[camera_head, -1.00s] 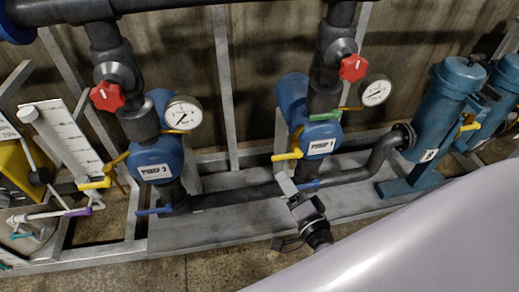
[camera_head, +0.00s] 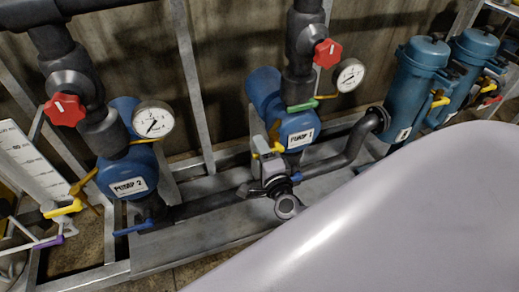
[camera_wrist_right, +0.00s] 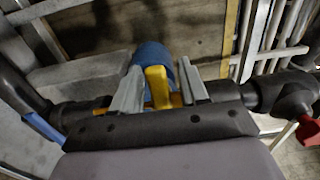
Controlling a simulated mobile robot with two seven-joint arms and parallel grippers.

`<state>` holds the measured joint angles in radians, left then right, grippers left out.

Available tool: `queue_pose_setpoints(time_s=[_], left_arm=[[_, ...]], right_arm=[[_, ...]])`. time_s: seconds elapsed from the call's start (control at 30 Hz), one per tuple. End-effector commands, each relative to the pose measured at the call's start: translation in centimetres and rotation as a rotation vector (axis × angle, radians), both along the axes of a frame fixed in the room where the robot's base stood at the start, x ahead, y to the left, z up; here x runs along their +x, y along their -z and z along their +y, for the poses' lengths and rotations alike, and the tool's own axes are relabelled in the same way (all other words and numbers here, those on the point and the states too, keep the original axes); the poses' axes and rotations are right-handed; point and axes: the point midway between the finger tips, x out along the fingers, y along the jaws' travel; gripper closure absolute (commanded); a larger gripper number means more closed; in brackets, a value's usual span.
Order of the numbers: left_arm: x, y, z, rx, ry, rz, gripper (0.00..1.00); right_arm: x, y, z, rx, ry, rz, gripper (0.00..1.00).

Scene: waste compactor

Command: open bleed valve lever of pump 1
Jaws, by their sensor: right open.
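Pump 1 (camera_head: 299,132) is a blue pump with a white label. A yellow lever (camera_head: 277,148) sits on its left side, a green lever (camera_head: 302,106) above it and a blue lever (camera_head: 296,177) on the pipe below. I cannot tell from the label which is the bleed valve. My right gripper (camera_head: 268,142) is open at the yellow lever. In the right wrist view the yellow lever (camera_wrist_right: 158,87) stands between the two open grey fingers (camera_wrist_right: 159,86), with gaps on both sides; the fingers are not closed on it. My left gripper is not in view.
Pump 2 (camera_head: 127,180) stands to the left with its own levers. A red knob (camera_head: 327,53) and a pressure gauge (camera_head: 350,75) are above pump 1. Blue canisters (camera_head: 415,85) stand at the right. A pipe (camera_head: 220,203) runs low between the pumps.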

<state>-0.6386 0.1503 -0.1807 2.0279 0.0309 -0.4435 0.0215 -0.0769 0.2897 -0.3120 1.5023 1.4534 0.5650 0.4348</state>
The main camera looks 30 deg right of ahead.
Motion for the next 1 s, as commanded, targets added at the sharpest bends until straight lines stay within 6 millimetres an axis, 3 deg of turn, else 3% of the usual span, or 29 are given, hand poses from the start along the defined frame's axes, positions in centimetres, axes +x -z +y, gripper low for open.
queue_pose_setpoints(time_s=[0.3, 0.33, 0.47, 1.0], left_arm=[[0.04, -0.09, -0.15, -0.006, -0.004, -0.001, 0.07], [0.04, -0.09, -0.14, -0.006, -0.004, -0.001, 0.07], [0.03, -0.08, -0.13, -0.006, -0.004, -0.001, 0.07], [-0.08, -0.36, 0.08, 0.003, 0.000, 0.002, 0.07]], right_arm=[[0.35, 0.00, -0.07, -0.001, -0.001, 0.001, 0.56], [0.35, 0.00, -0.07, -0.001, -0.001, 0.000, 0.60], [0.33, 0.00, -0.08, -0.001, -0.001, 0.000, 1.00], [0.31, 0.51, -0.04, -0.104, 0.000, 0.028, 1.00]])
